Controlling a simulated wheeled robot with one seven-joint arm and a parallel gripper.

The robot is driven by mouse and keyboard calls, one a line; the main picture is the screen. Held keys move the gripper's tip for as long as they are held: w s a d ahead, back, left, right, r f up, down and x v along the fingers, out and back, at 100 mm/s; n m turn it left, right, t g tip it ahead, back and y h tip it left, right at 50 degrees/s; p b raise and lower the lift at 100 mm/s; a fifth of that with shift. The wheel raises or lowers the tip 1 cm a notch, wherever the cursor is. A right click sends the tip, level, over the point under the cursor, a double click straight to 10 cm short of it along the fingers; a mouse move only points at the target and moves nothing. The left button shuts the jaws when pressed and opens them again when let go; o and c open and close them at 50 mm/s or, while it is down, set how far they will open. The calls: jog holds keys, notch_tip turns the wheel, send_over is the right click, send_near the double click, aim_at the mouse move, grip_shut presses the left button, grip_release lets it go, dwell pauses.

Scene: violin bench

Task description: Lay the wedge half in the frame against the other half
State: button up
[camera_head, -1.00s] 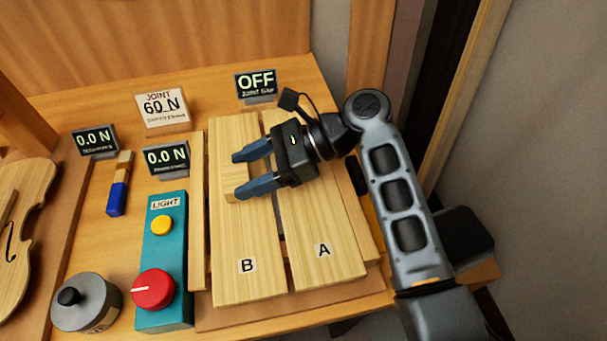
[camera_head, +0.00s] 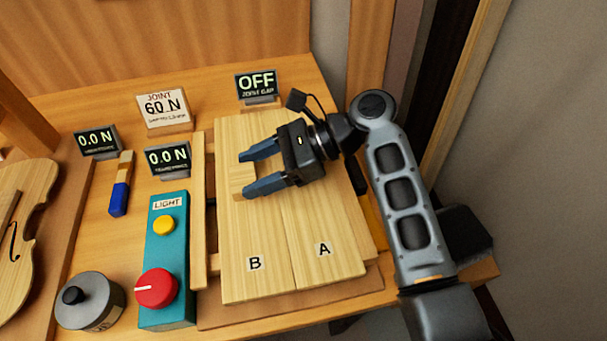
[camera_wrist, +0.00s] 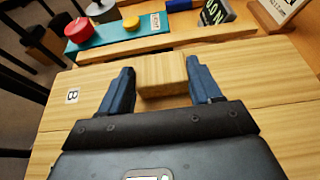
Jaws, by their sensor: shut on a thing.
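Wedge half B (camera_head: 255,285) is a pale wooden board with a small block (camera_head: 238,181) on its upper face. It lies in the wooden frame (camera_head: 199,225) with its long edge along wedge half A (camera_head: 330,270); no gap shows between them from above. My gripper (camera_head: 263,169) reaches over half A from the right and is shut on the block of half B. In the wrist view the block (camera_wrist: 162,75) sits between the two blue fingers, and half B (camera_wrist: 60,115) lies below. Whether half B rests fully flat is hard to tell.
A teal box (camera_head: 168,250) with a yellow button and red knob stands left of the frame. A round grey pot (camera_head: 88,302) and a violin (camera_head: 22,230) are left.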

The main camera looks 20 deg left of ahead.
jog(key=o, duration=1.3)
jog(key=shift+o, duration=0.2)
jog(key=shift+d, duration=0.1)
jog(key=v, duration=0.7)
jog(key=shift+w+d+r+b, duration=0.15)
jog(key=shift+w+d+b, duration=0.15)
jog(key=shift+b, duration=0.1)
jog(key=shift+s, duration=0.1)
